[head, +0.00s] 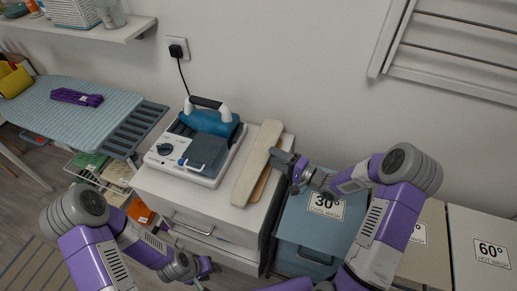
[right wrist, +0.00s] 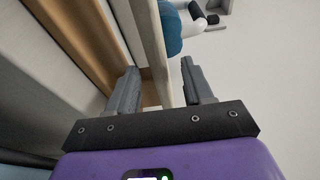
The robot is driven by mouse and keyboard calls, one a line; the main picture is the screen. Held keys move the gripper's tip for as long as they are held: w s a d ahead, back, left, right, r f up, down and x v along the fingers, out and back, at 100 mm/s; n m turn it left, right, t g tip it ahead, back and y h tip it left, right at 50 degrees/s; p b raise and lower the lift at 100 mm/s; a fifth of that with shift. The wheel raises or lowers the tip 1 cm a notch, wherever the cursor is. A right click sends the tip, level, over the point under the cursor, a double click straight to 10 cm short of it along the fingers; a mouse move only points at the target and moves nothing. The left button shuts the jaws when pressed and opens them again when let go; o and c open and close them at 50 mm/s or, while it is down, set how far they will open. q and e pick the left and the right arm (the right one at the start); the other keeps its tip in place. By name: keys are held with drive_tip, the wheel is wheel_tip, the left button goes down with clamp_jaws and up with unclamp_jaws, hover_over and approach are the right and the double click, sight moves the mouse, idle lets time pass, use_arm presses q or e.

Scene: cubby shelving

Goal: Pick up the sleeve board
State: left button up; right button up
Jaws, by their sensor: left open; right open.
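The sleeve board (head: 256,165) is a long, narrow, cream-padded board with a brown wooden part under it. It lies on the right side of the white cabinet top. My right gripper (head: 278,158) is at its right edge, with the jaws open. In the right wrist view, a thin, pale edge of the board (right wrist: 153,50) runs between the two open fingers of my right gripper (right wrist: 158,88), with visible gaps at the sides. My left gripper (head: 200,275) is low in front of the cabinet, away from the board, and open.
A white and blue steam iron station (head: 197,148) stands left of the board on the cabinet (head: 160,186). A blue 30° bin (head: 311,222) stands right of it. An ironing board (head: 70,112) with a purple item (head: 77,97) is at the left. The wall is close behind.

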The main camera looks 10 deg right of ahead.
sight(261, 149)
drive_tip(key=shift+w+a, duration=0.3)
drive_tip(key=shift+a, duration=0.15)
drive_tip(key=b+x, duration=0.1)
drive_tip(key=x, duration=0.3)
drive_tip(key=shift+w+a+f, duration=0.1)
drive_tip(key=shift+w+f, duration=0.05)
drive_tip(key=shift+w+a+b, duration=0.2)
drive_tip(key=shift+w+b, duration=0.05)
drive_tip(key=shift+b, duration=0.05)
drive_tip(key=shift+c, duration=0.5)
clamp_jaws()
drive_tip(key=shift+r, duration=0.2)
